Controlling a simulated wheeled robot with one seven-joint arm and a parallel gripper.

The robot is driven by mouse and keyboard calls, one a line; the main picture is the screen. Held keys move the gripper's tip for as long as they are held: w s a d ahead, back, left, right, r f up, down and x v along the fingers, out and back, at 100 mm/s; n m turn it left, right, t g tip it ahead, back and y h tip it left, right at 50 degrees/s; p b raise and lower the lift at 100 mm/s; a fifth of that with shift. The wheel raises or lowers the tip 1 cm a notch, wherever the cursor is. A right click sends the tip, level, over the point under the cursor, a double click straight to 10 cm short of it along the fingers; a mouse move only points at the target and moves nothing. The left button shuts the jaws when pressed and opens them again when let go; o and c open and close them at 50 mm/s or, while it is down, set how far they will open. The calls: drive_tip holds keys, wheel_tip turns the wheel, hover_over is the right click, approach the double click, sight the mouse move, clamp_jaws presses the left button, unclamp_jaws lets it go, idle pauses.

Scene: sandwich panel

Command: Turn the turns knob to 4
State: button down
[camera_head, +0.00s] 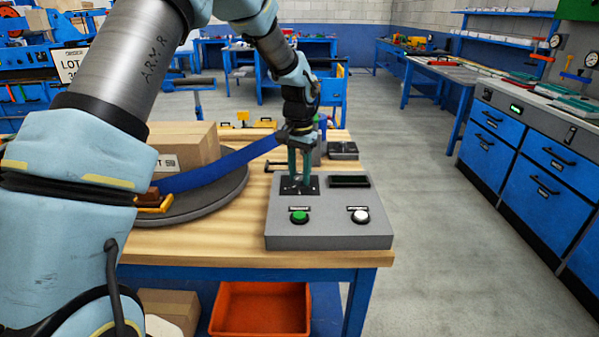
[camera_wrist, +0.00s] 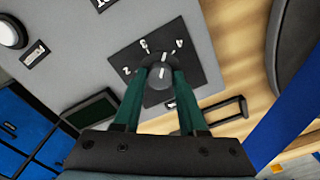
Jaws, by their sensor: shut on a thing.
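The turns knob (camera_wrist: 157,92) is a small dark round knob with a white pointer line, set on a black dial plate (camera_wrist: 195,75) with white marks. In the wrist view, the pointer aims toward the top, seemingly between the two upper marks; the small marks are hard to read. My gripper (camera_wrist: 161,70) is shut on the knob, with one green finger on each side of it. In the head view, my gripper (camera_head: 300,178) points down onto the dial at the back left of the grey panel (camera_head: 330,236), and its fingers hide the knob.
The panel bears a green button (camera_head: 299,216), a white button (camera_head: 359,216) and a dark display (camera_head: 349,181). Left of it on the wooden table are a round grey turntable (camera_head: 205,210) and a cardboard box (camera_head: 185,145). A black handle (camera_wrist: 222,112) lies near the dial.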

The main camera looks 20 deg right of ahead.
sight(300, 177)
drive_tip(key=shift+r+m+p, duration=0.1)
drive_tip(key=shift+m+p, duration=0.25)
drive_tip(key=shift+m, duration=1.55)
drive_tip(key=shift+c, duration=2.3)
unclamp_jaws()
wheel_tip(300, 177, up, 11)
drive_tip(key=b, duration=0.2)
